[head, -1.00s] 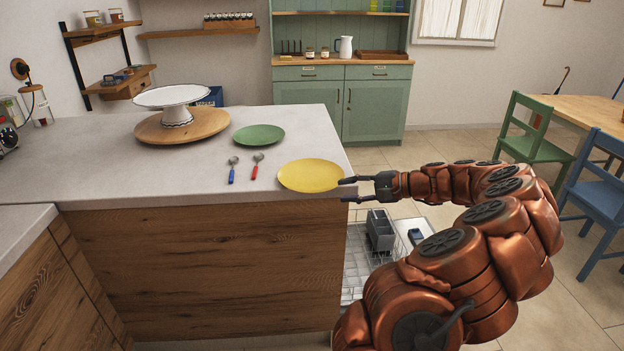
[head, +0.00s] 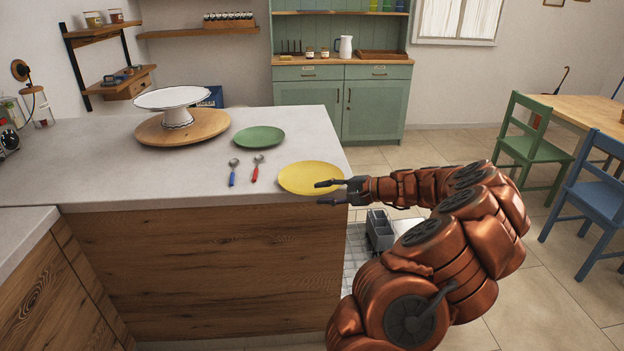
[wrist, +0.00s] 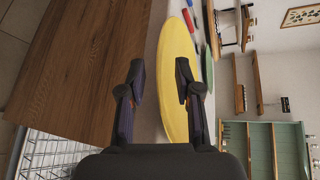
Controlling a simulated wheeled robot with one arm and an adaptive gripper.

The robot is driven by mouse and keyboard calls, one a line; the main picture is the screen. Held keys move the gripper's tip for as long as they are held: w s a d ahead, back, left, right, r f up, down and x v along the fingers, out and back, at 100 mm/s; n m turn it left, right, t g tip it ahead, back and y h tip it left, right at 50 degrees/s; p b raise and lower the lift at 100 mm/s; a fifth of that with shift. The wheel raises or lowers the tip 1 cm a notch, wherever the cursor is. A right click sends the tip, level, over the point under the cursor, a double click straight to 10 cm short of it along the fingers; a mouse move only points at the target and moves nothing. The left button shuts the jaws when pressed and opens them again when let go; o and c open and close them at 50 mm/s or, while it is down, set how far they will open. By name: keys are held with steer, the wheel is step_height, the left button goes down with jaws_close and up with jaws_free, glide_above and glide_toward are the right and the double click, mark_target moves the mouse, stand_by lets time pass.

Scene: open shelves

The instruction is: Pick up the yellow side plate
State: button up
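The yellow side plate (head: 305,177) lies flat near the front right corner of the grey counter. My gripper (head: 318,193) is open at the plate's right side. In the head view one finger overlaps the plate and the other is in front of the counter edge. In the wrist view the plate's rim lies between the fingers of my gripper (wrist: 160,75), close to the right one. I cannot tell whether that finger touches it.
A blue spoon (head: 233,174) and a red spoon (head: 257,169) lie left of the plate, with a green plate (head: 259,136) behind. A white cake stand (head: 175,101) stands on a round wooden board (head: 182,130). A dishwasher rack (wrist: 55,152) is below the counter's right end.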

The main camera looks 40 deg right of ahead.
steer(key=shift+c, duration=0.2)
jaws_close()
stand_by(0.5)
